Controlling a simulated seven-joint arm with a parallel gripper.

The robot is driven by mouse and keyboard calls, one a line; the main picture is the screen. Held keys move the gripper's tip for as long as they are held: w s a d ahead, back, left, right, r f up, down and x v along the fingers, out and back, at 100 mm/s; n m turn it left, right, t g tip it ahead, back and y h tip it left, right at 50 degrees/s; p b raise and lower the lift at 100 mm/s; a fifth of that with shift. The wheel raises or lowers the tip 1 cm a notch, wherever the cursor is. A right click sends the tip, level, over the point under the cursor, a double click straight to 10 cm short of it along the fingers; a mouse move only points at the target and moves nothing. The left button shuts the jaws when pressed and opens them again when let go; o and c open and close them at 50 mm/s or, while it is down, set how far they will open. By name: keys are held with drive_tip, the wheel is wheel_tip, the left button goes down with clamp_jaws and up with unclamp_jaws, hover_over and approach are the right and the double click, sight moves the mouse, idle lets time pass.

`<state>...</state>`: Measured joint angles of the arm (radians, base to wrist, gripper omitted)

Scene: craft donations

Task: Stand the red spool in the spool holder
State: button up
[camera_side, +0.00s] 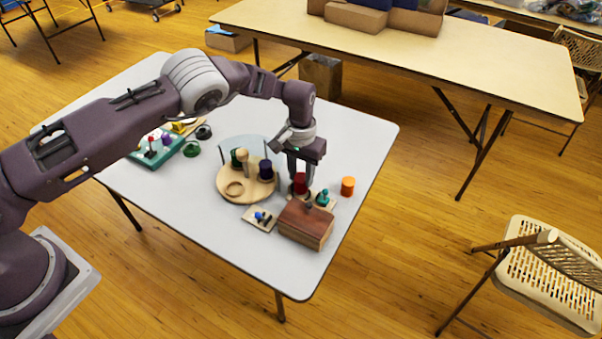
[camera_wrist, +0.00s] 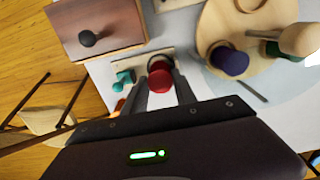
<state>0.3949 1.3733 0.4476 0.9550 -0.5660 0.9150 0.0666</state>
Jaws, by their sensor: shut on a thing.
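The red spool (camera_side: 300,183) is between the fingers of my gripper (camera_side: 299,176), which is shut on it. In the wrist view the red spool (camera_wrist: 160,78) shows upright between the two grey fingertips (camera_wrist: 160,88). I cannot tell whether its base touches the table. The round wooden stand (camera_side: 262,193), which looks like the spool holder, is just left of my gripper. It carries a dark purple spool (camera_side: 266,169), a green spool (camera_side: 236,158), a pale wooden peg-like piece (camera_side: 243,161) and an empty-looking wooden ring (camera_side: 235,189). A clear curved screen (camera_side: 256,147) stands at its back.
A wooden box with a dark knob (camera_side: 306,222) stands close in front of my gripper. A small board with a blue piece (camera_side: 261,217), a teal piece (camera_side: 323,198) and an orange spool (camera_side: 348,186) are nearby. A green game board (camera_side: 155,155) lies at the left. The table's right back is clear.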

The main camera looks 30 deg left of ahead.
drive_tip(key=shift+f, duration=0.35)
drive_tip(key=shift+f, duration=0.55)
drive_tip(key=o, duration=1.1)
drive_tip(key=shift+r, duration=3.75)
